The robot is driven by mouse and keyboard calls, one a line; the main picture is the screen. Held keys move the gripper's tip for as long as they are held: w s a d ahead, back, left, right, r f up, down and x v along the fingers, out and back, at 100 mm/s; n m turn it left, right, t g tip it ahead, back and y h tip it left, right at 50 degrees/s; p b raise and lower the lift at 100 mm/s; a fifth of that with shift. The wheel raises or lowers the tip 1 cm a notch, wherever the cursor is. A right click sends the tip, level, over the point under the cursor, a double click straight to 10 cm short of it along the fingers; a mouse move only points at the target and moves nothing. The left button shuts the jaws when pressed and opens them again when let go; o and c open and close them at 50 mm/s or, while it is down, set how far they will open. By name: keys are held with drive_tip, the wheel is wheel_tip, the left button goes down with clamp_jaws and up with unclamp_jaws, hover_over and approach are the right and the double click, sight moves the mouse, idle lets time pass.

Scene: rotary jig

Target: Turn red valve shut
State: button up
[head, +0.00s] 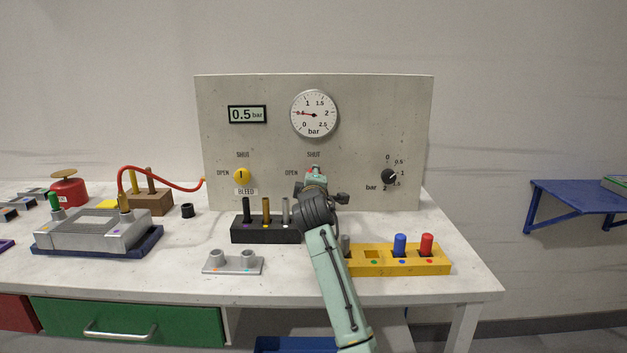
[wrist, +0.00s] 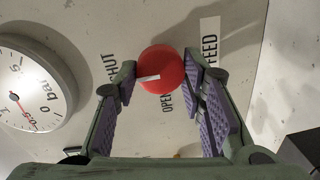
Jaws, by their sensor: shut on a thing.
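The red valve (wrist: 161,70) is a round knob with a white line on the panel, under the gauge. In the wrist view its line runs left from the middle towards the SHUT label (wrist: 112,68), while the OPEN label (wrist: 166,102) is below. My gripper (wrist: 158,76) is shut on the knob, with a purple-padded finger on each side.
The gauge (head: 314,114) and display (head: 247,114) read about 0.5 bar. The yellow BLEED valve (head: 242,176) is left, the black bar knob (head: 389,177) right. Below stand a black peg block (head: 262,234), a yellow block (head: 425,262) with coloured pegs and a grey fixture (head: 233,265).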

drive_tip(key=o, duration=1.1)
drive_tip(key=shift+o, duration=0.2)
drive_tip(key=shift+s, duration=0.1)
drive_tip(key=s, duration=1.1)
drive_tip(key=shift+s+r, duration=0.4)
